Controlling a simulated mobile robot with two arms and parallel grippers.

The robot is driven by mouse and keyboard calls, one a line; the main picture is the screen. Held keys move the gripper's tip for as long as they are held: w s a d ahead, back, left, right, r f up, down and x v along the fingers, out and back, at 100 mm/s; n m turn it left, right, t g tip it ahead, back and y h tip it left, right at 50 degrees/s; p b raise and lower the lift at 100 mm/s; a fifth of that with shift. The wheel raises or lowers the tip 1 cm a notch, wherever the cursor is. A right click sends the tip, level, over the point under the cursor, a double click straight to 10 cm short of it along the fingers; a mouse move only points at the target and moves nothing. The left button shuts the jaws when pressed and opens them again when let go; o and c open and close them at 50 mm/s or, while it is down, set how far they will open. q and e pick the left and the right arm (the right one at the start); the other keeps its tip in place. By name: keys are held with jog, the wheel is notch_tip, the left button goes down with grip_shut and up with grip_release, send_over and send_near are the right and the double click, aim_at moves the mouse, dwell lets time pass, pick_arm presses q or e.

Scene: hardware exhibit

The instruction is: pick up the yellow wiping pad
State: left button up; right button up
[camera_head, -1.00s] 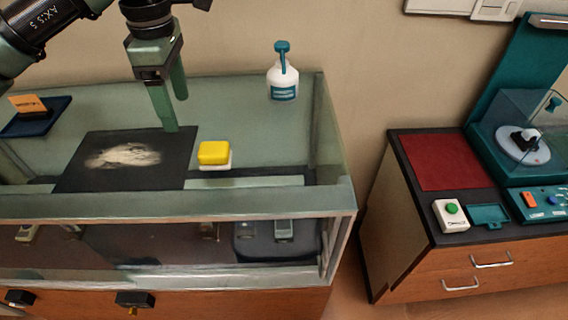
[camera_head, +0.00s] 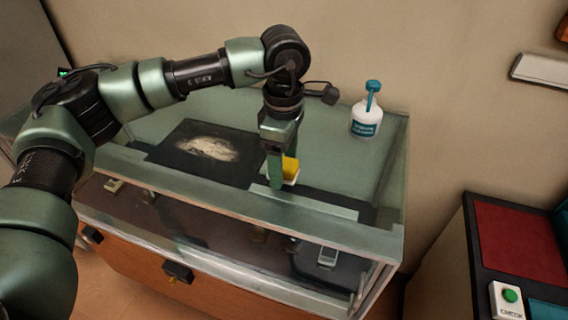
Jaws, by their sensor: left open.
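The yellow wiping pad (camera_head: 290,169) has a white underside and sits on the glass top of the display case (camera_head: 330,184). My left gripper (camera_head: 282,168) is open and points down at the pad. Its near finger stands in front of the pad's left part and hides it, and the far finger shows above and behind the pad. I cannot tell whether either finger touches the pad. My right gripper is not in view.
A black mat (camera_head: 178,160) with a pale powdery smear (camera_head: 207,148) lies left of the pad. A white spray bottle (camera_head: 366,121) with a teal top stands at the back right. A counter with a red mat (camera_head: 517,245) and a green-button box (camera_head: 508,299) is at right.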

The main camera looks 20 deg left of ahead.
pick_arm(q)
jog(key=shift+f, duration=0.15)
jog(key=c, duration=1.4)
